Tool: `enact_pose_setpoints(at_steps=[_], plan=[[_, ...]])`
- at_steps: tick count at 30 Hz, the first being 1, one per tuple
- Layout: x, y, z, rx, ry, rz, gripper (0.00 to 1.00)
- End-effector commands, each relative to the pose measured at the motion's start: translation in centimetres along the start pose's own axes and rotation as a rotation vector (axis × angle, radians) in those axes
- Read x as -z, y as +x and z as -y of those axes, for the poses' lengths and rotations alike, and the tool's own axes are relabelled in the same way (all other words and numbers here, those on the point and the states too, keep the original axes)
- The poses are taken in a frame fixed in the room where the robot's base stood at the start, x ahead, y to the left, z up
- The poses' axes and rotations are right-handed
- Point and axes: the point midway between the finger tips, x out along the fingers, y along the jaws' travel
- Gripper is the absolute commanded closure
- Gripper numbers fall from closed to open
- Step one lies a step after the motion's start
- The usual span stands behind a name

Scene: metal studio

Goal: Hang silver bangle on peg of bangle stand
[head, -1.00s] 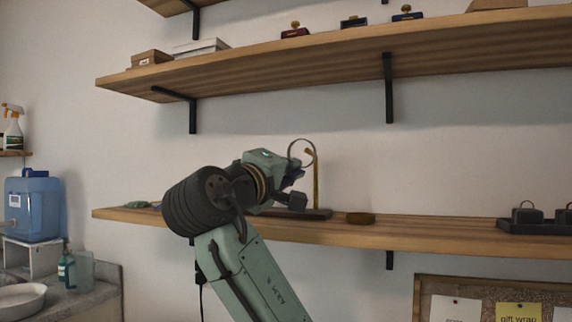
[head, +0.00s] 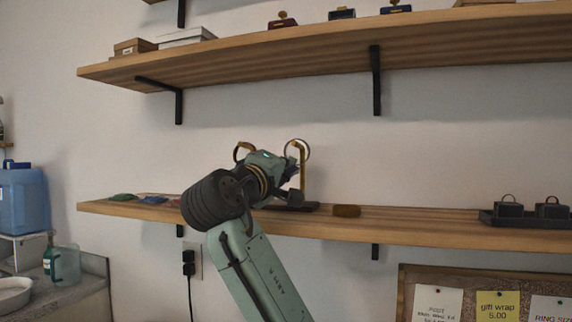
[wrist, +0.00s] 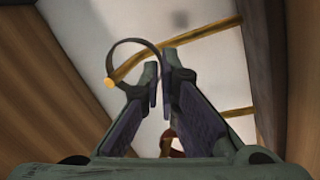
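The silver bangle (head: 308,152) is a thin ring held up at the top of the bangle stand (head: 303,180), a brass post on a dark base on the lower shelf. In the wrist view the bangle (wrist: 125,42) looks dark, and the brass peg (wrist: 203,38) crosses its opening, with the round peg tip (wrist: 110,83) near the ring's lower left edge. The ring seems to surround the peg; whether it rests on it I cannot tell. My gripper (wrist: 161,75) has its fingers close together on the ring's near edge. In the head view my gripper (head: 290,172) is partly hidden beside the post.
A second brass piece (head: 243,147) shows behind my arm. A short brown-gold round object (head: 347,211) sits right of the stand. A dark tray (head: 505,220) with bags is farther right. Small coloured items (head: 122,197) lie at left. The upper shelf (head: 330,50) overhangs.

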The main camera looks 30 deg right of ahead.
Motion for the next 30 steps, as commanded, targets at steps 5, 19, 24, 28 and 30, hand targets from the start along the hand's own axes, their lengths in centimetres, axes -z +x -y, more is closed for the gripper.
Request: enact_pose_setpoints(at_steps=[5, 19, 24, 28, 30], plan=[[0.00, -0.02, -0.01, -0.001, 0.000, 0.000, 1.00], [-0.01, -0.03, -0.01, -0.001, 0.000, 0.000, 0.72], [-0.01, -0.03, -0.01, 0.000, 0.000, 0.000, 0.72], [-0.01, -0.07, 0.01, 0.000, 0.000, 0.000, 0.72], [0.03, -0.39, 0.02, 0.000, 0.000, -0.001, 0.72]])
